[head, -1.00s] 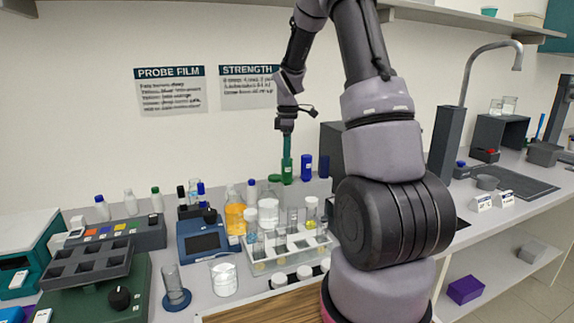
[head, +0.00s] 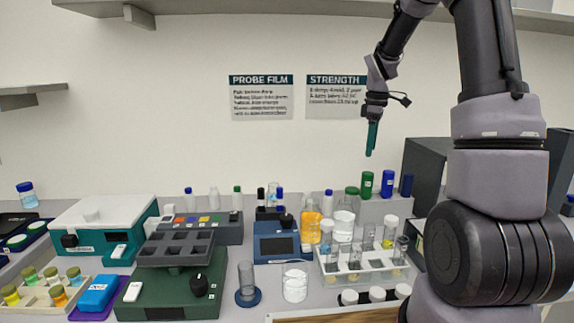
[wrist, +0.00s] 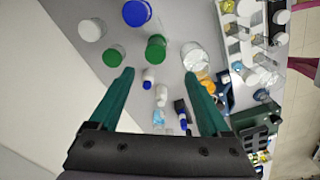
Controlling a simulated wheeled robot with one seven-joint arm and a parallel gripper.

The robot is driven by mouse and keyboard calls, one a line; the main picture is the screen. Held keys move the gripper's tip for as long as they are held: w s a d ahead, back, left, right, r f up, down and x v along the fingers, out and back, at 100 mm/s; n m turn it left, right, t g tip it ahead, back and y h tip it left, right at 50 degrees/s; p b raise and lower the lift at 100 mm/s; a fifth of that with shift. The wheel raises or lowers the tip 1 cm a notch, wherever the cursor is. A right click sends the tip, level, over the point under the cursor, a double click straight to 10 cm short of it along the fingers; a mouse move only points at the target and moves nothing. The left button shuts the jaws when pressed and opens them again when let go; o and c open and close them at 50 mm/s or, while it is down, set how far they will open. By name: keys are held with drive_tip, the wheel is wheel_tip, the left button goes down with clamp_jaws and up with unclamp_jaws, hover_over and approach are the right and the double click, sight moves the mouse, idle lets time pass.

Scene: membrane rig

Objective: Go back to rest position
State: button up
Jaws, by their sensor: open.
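My gripper (head: 371,138) hangs in the air above the back of the bench, its green fingers pointing down. In the wrist view my gripper (wrist: 165,98) has its two green fingers spread wide apart with nothing between them. My arm rises at the right of the head view and bends over toward the wall. Below the fingers stand several capped bottles, among them a green-capped bottle (wrist: 156,47) and a blue-capped bottle (wrist: 137,13). The fingers look apart from all of them.
A white tube rack (head: 362,275) stands on the bench below, beside an orange bottle (head: 311,226). A blue device (head: 276,243) and a dark green shaker (head: 170,295) stand further left. A shelf (head: 300,20) runs along the wall above. The air around the gripper is clear.

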drive_tip(key=s+a+r+m+t, duration=0.2)
drive_tip(key=s+a+r+m, duration=0.15)
drive_tip(key=s+r, duration=0.4)
drive_tip(key=s+a+r+m+t+y, duration=0.1)
drive_tip(key=s+a+r+m+t, duration=0.1)
drive_tip(key=s+m, duration=0.4)
drive_tip(key=s+a+r+m+t, duration=0.2)
drive_tip(key=s+m, duration=0.4)
drive_tip(key=s, duration=0.7)
wheel_tip(320, 180, up, 2)
drive_tip(key=shift+a+r+t+y, duration=0.25)
drive_tip(key=shift+a+t+y, duration=0.15)
drive_tip(key=shift+a, duration=0.3)
